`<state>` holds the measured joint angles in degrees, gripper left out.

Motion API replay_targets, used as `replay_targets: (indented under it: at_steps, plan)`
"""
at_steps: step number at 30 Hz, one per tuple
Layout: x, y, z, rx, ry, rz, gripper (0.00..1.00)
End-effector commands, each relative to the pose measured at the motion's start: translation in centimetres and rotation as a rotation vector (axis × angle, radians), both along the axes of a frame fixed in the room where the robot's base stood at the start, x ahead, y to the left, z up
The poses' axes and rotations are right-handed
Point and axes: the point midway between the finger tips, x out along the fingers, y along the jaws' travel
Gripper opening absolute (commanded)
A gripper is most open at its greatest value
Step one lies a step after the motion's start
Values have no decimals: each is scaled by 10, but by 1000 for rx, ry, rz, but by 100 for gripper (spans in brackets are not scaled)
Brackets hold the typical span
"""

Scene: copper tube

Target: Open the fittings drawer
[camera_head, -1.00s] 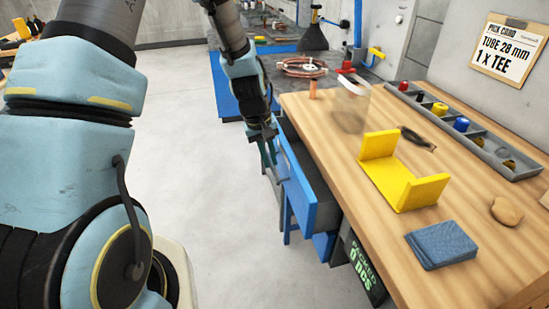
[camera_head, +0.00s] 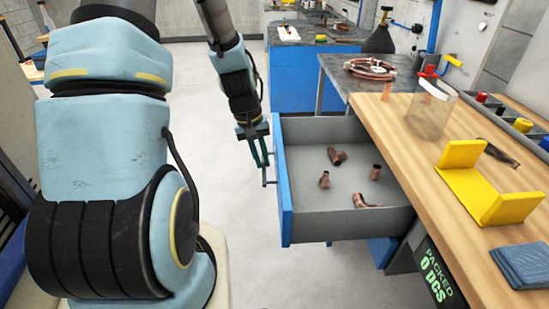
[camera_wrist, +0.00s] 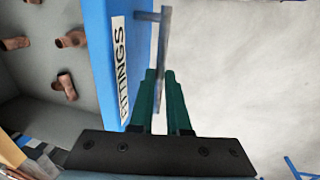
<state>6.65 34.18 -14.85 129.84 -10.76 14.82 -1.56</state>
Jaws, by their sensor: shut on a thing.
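The fittings drawer (camera_head: 283,190) has a blue front and grey inside, and it stands pulled well out from under the wooden bench. Several copper fittings (camera_head: 336,156) lie apart on its floor. In the wrist view its blue front (camera_wrist: 106,50) carries a white label (camera_wrist: 121,70) reading "FITTINGS". My gripper (camera_head: 262,166) is at the outer face of the drawer front. Its green fingers (camera_wrist: 161,90) are shut on the metal bar handle (camera_wrist: 163,50), one finger on each side.
The wooden bench (camera_head: 440,200) holds a yellow bracket (camera_head: 486,190), a clear container (camera_head: 430,112), a blue cloth (camera_head: 522,264) and a parts tray. A copper coil (camera_head: 370,68) lies on a grey bench behind. The floor (camera_head: 240,220) left of the drawer is clear.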

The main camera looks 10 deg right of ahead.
Motion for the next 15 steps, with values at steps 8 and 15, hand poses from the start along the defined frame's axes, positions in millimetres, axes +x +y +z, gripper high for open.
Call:
replay_targets:
  at_steps: [8,15]
  plan:
    - [1,5,1,0,-2,-1,0]
    - [1,5,1,0,-2,-1,17]
